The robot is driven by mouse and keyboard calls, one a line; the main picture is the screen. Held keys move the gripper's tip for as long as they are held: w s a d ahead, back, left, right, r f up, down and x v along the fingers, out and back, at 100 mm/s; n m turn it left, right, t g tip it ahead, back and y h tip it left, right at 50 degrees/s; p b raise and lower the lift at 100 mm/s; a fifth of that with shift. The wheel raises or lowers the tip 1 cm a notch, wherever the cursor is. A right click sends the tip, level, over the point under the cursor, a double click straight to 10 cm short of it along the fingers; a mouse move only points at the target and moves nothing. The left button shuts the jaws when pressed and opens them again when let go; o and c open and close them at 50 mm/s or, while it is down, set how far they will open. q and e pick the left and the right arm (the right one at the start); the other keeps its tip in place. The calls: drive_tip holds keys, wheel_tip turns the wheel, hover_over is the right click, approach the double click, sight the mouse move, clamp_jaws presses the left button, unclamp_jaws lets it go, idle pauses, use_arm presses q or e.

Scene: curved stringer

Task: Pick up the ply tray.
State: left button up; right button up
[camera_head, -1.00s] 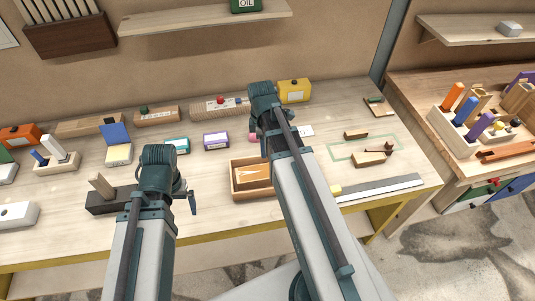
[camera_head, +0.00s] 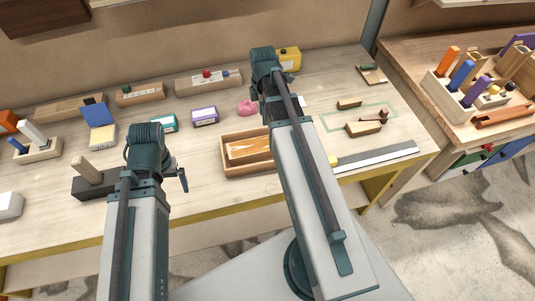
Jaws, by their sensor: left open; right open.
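A shallow light-brown wooden tray (camera_head: 250,170), which I take to be the ply tray, rests on the bench in the middle of the view. A flat paler wooden piece (camera_head: 248,148) lies in it. My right arm crosses in front of the tray's right end and hides it. My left gripper (camera_head: 182,180) shows only in part beside my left arm, left of the tray and apart from it. It is open and holds nothing that I can see. My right gripper is hidden behind my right arm.
A dark block with a wooden peg (camera_head: 95,180) stands left of my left arm. A purple box (camera_head: 205,116), a teal box (camera_head: 164,122) and a pink object (camera_head: 248,107) are behind the tray. A metal straightedge (camera_head: 375,157) lies to the right. The bench in front of the tray is clear.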

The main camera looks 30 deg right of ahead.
sight(263, 128)
use_arm(q)
drive_tip(key=shift+f+b, duration=3.65)
drive_tip(key=shift+f, duration=0.55)
use_arm(e)
drive_tip(key=shift+w+f, duration=0.15)
drive_tip(key=shift+f, duration=4.1)
drive_tip(key=shift+r, duration=0.1)
use_arm(q)
drive_tip(key=shift+r, duration=0.1)
use_arm(e)
clamp_jaws()
